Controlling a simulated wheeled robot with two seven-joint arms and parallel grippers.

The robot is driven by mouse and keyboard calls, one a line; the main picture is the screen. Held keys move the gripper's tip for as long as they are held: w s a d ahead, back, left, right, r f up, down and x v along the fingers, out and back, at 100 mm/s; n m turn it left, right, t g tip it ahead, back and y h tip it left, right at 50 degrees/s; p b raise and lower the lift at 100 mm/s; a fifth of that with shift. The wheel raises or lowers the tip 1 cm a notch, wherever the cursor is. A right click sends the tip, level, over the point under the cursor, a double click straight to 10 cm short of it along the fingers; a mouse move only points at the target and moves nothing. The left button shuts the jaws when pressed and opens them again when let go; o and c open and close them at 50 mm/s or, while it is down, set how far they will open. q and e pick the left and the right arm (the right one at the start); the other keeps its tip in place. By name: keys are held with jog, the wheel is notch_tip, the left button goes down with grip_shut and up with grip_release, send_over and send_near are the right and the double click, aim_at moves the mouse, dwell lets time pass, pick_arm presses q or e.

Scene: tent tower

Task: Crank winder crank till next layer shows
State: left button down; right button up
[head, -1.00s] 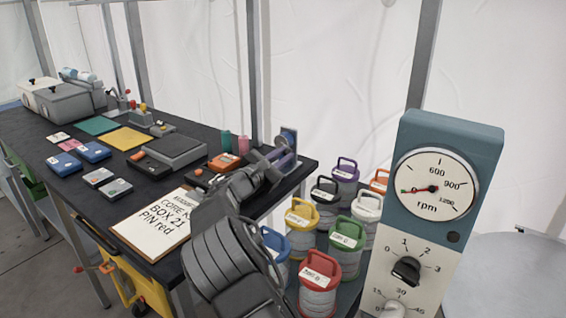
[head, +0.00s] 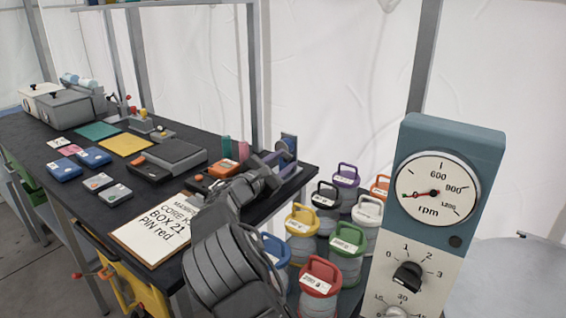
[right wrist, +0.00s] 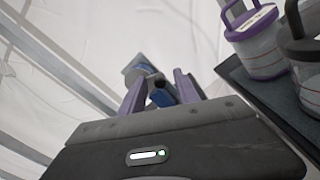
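The winder (head: 289,143) stands at the right end of the dark table, a small grey and blue device partly hidden by my right gripper. My right gripper (head: 283,161) has purple fingers and reaches to the winder from the front. In the right wrist view the two fingers (right wrist: 160,90) stand apart. A dark round knob (right wrist: 158,82) and a blue part of the winder (right wrist: 163,97) show between or just beyond them; contact cannot be made out. Which layer shows on the winder is too small to tell. My left gripper is not in view.
A clipboard (head: 157,232) reading "CORE", "BOX 21" and "PIN red" lies at the table's front edge. Several lidded jars stand right of the table, including a red-lidded one (head: 320,277). An rpm gauge panel (head: 452,135) stands at right. A black tray (right wrist: 258,95) holds jars right of the gripper.

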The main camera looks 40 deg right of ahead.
jog(key=shift+a, duration=0.1)
jog(key=shift+v, duration=3.8)
